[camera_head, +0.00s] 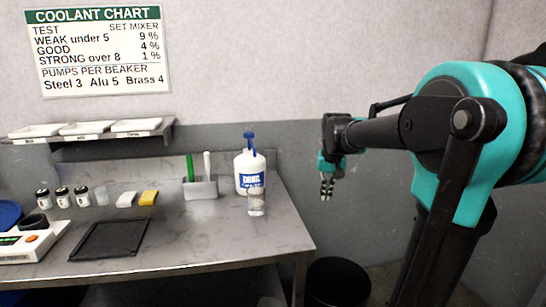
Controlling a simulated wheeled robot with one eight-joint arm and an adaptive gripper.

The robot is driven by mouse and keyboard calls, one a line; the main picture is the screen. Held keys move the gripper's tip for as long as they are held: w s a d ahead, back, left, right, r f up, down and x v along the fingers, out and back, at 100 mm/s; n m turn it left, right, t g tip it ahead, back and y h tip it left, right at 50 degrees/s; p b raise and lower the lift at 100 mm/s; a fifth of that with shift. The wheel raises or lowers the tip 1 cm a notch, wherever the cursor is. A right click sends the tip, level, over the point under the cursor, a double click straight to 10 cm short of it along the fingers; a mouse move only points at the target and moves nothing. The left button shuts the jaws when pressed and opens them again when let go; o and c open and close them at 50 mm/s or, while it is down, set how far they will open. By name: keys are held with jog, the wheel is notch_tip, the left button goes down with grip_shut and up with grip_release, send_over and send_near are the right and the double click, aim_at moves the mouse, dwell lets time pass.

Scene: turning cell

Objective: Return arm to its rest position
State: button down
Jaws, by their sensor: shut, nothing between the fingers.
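My arm reaches in from the right side of the head view, dark with teal covers. My gripper (327,195) hangs at the arm's far end, pointing down. It is beyond the right edge of the bench, apart from everything. Its fingers are together and nothing shows between them.
A black bin (338,283) stands right of the bench. Trays (85,128) sit on a wall shelf.

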jog(key=s+d+f+n+t, duration=0.1)
jog(key=s+f, duration=1.8)
jog(key=s, duration=0.3)
jog(key=shift+d+f+n+t, duration=0.15)
jog(key=shift+f+n+t, duration=0.15)
jog(key=shift+f+t, duration=0.1)
